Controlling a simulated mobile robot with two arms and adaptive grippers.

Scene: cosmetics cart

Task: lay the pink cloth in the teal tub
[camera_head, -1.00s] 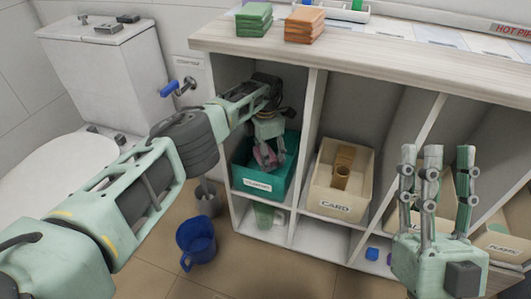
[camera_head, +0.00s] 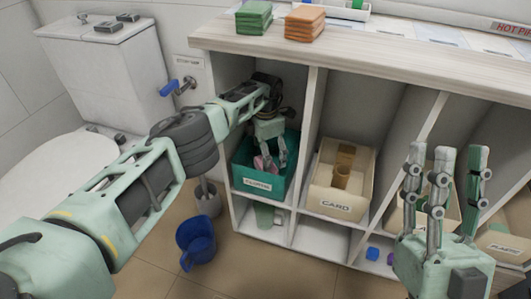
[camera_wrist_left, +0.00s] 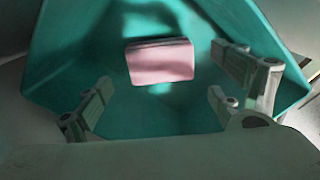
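The pink cloth (camera_wrist_left: 160,62), a folded pad, lies inside the teal tub (camera_wrist_left: 65,65) in the left wrist view. The tub (camera_head: 251,183) stands in the left compartment of the shelf unit in the head view, with the cloth (camera_head: 261,163) partly hidden behind my fingers. My left gripper (camera_wrist_left: 160,105) is over the tub with its fingers spread apart and nothing between them; the cloth lies beyond the fingertips. It also shows in the head view (camera_head: 272,158). My right gripper (camera_head: 447,165) is raised at the right, fingers up and apart, empty.
A cream CARD bin (camera_head: 325,203) holding brown cardboard pieces stands in the compartment right of the tub. Green cloths (camera_head: 254,17) and orange cloths (camera_head: 305,22) are stacked on the countertop (camera_head: 400,60). A blue bucket (camera_head: 197,238) stands on the floor. A toilet is at the left.

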